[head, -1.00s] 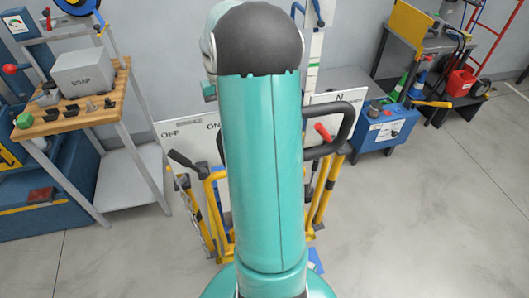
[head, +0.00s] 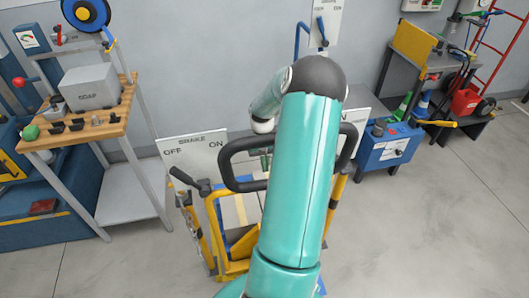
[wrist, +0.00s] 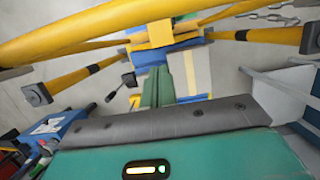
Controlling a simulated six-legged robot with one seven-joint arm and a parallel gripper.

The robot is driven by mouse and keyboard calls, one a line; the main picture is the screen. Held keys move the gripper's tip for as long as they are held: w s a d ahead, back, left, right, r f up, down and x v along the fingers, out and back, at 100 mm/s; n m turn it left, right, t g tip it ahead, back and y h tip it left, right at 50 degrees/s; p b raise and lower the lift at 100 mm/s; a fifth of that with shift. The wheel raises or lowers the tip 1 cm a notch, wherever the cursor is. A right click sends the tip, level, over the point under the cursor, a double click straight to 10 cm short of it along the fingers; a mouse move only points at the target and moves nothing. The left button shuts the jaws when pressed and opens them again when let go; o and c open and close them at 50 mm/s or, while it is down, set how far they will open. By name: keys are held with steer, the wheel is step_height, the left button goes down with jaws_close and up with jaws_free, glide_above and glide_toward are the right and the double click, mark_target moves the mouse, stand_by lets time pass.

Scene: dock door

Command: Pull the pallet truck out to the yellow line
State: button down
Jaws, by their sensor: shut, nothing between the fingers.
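The pallet truck appears in the head view as a yellow frame (head: 212,218) with a black loop handle (head: 226,168). My arm covers its middle and right side. In the wrist view a thick yellow tube (wrist: 90,32) crosses the top, with yellow and blue parts below it. My gripper (wrist: 163,78) shows there as close green fingers, shut and empty, pointing toward these parts. In the head view my gripper is mostly hidden, near the loop handle; I cannot tell whether it touches. I see no yellow floor line.
A wooden-topped bench (head: 75,118) with a grey box stands at left, beside a blue cabinet. A blue box (head: 390,146) and a dark cart (head: 425,60) stand at right. A BRAKE OFF/ON sign (head: 195,155) is behind the frame. Floor at front right (head: 430,230) is clear.

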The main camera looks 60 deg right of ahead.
steer(key=s+a, duration=0.2)
steer(key=a, duration=0.1)
steer(key=shift+s+r, duration=0.2)
steer(key=shift+s, duration=0.2)
steer(key=shift+s, duration=0.15)
steer(key=s+a, duration=0.2)
steer(key=a, duration=0.1)
steer(key=shift+s, duration=0.4)
steer(key=shift+w+d, duration=0.15)
steer(key=shift+w, duration=0.1)
